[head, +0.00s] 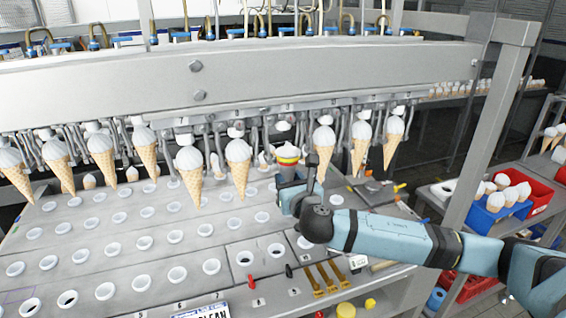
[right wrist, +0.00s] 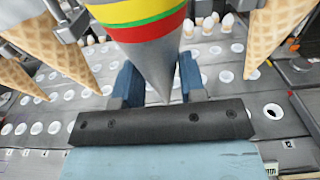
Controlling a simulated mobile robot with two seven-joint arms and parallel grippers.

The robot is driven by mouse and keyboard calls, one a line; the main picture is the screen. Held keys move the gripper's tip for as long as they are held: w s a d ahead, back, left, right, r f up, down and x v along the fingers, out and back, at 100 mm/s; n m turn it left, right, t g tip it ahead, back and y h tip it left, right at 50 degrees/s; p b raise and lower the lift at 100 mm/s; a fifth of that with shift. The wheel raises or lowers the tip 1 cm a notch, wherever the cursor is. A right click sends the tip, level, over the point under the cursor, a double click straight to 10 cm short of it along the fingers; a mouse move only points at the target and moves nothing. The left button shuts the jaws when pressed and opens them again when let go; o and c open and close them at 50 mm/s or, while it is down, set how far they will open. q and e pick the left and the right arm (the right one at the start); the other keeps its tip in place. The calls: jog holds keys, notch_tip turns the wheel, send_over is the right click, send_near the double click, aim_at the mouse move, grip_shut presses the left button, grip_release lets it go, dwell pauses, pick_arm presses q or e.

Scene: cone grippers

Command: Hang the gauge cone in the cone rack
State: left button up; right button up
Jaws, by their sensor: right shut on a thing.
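The gauge cone (head: 288,154) is grey with red, yellow and green bands. My right gripper (head: 290,180) is shut on it, point down, in front of the row of hanging cones. In the right wrist view the gauge cone (right wrist: 150,55) stands between the two blue fingers (right wrist: 160,82), its tip just above the gripper's black bar. My left gripper is not in view.
Waffle cones with white tops (head: 190,175) hang in a row under a grey beam (head: 240,80), close on both sides of my gripper. Brass pieces (head: 325,278) lie at the plate's front. A grey post (head: 487,130) and red bin (head: 537,190) stand right.

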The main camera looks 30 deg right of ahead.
jog(key=shift+v, duration=2.65)
